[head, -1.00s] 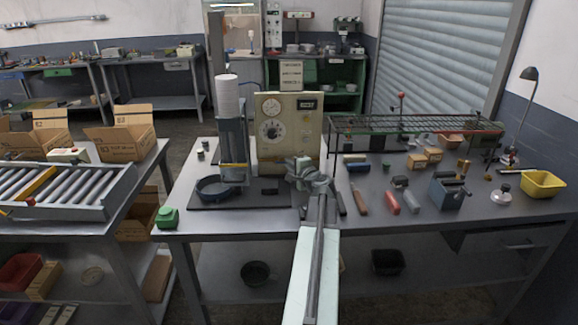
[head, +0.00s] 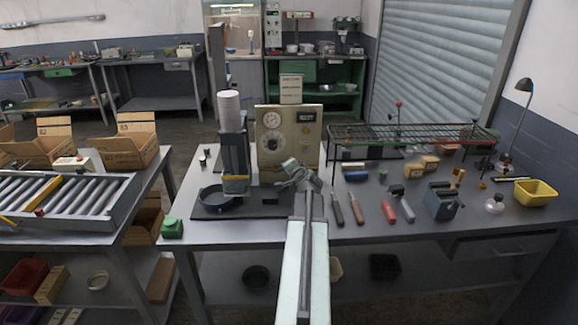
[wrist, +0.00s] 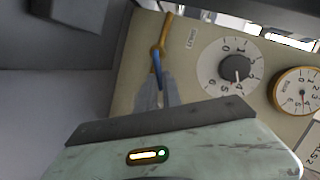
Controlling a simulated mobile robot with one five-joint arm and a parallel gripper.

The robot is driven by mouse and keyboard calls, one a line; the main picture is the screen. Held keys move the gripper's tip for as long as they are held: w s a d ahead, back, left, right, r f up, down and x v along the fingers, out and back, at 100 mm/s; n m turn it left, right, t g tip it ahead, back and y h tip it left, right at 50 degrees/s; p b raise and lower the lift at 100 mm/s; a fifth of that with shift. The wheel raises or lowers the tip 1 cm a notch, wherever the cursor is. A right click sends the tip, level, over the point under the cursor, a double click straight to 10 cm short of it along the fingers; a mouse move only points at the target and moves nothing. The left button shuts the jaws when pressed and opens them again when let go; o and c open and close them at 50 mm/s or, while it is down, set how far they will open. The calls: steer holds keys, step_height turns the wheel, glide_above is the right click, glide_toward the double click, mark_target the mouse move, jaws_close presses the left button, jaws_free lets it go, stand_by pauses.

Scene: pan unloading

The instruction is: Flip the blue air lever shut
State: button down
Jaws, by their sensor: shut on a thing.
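The blue air lever (wrist: 157,66) shows in the wrist view as a narrow blue bar on a brass fitting (wrist: 165,32), at the edge of the beige control panel (wrist: 128,95). My gripper (wrist: 155,88) has its two grey fingers shut on the lever from either side. In the head view my gripper (head: 291,172) is in front of the lower part of the beige panel (head: 311,150). It hides the lever there. The lever's lower end is hidden between the fingers.
A dial (wrist: 210,70) and a gold-rimmed gauge (wrist: 297,90) sit beside the lever. Left of my gripper stand a column of white cups (head: 229,105) and a round dark pan (head: 203,201). Tools and a blue vise (head: 441,203) lie to the right.

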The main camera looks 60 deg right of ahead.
steer(key=shift+w+a+r+n+g+h+p, duration=0.4)
steer(key=shift+w+n+g+h, duration=0.35)
steer(key=shift+n, duration=0.5)
steer(key=shift+w+a+r+n+g+h+p, duration=0.3)
steer(key=shift+w+a+n+g, duration=0.25)
steer(key=shift+n+g, duration=0.6)
steer(key=shift+w+a+r+n+g+h+p, duration=0.3)
steer(key=shift+w+a+n+g+h+p, duration=0.3)
steer(key=shift+n, duration=0.8)
steer(key=shift+d, duration=0.1)
steer(key=c, duration=1.5)
jaws_free()
steer(key=shift+r, duration=0.1)
